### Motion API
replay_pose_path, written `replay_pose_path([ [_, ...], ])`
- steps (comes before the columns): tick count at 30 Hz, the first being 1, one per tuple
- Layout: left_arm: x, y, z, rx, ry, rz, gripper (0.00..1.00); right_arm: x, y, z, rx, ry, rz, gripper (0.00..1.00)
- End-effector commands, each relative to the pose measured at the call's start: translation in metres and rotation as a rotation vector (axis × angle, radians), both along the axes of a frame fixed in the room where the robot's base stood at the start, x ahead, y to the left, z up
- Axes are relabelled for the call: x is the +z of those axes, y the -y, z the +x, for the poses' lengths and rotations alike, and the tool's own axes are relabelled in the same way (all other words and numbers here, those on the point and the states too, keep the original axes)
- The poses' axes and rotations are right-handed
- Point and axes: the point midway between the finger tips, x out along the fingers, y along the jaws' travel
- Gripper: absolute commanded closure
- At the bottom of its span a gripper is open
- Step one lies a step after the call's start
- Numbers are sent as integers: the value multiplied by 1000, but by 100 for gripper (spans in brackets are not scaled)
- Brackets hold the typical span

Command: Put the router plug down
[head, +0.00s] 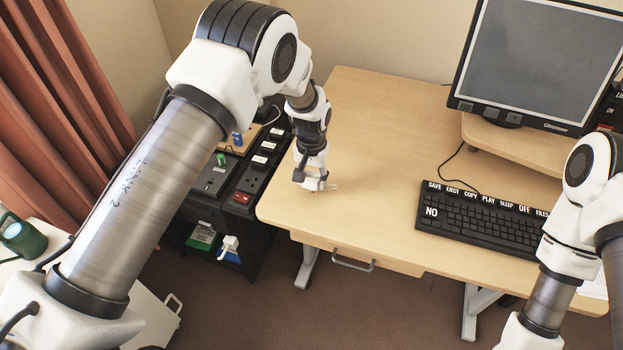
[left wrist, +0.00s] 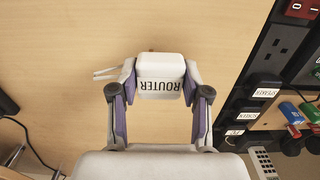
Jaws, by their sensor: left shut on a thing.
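The router plug (left wrist: 160,77) is a white block with the word ROUTER on it, and prongs stick out to its left in the left wrist view. My left gripper (left wrist: 158,85) is shut on it, one finger on each side. In the head view my left gripper (head: 318,184) is low over the left front part of the desk (head: 375,120), with pale prongs showing at its tip. I cannot tell whether the plug touches the desk top. My right arm shows at the right edge, but its gripper is out of view.
A black power strip unit (head: 215,180) with labelled sockets and a red switch stands left of the desk. A black keyboard (head: 480,222) and a monitor (head: 535,65) are on the right. The desk's middle is clear.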

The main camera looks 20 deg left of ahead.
Motion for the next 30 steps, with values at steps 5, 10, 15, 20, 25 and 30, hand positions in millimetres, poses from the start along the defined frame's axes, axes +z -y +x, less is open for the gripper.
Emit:
replay_pose_path([
  [5, -14, 0, 0, -1, 2, 0, 84, 3, 0, 0, 0, 0, 0, 100],
  [10, -16, 0, 0, -1, 1, 0, 84, 2, 0, 0, 0, 0, 0, 100],
  [15, -17, 0, 0, -1, 1, 0, 28, 2, 0, 0, 0, 0, 0, 100],
  [20, -17, 0, 0, -1, 1, 0, 28, 2, 0, 0, 0, 0, 0, 100],
  [25, -12, 0, 0, -1, 2, 0, 28, 4, 0, 0, 0, 0, 0, 100],
  [30, 13, 0, 1, -1, 5, 0, 28, -1, 0, 0, 0, 0, 0, 100],
])
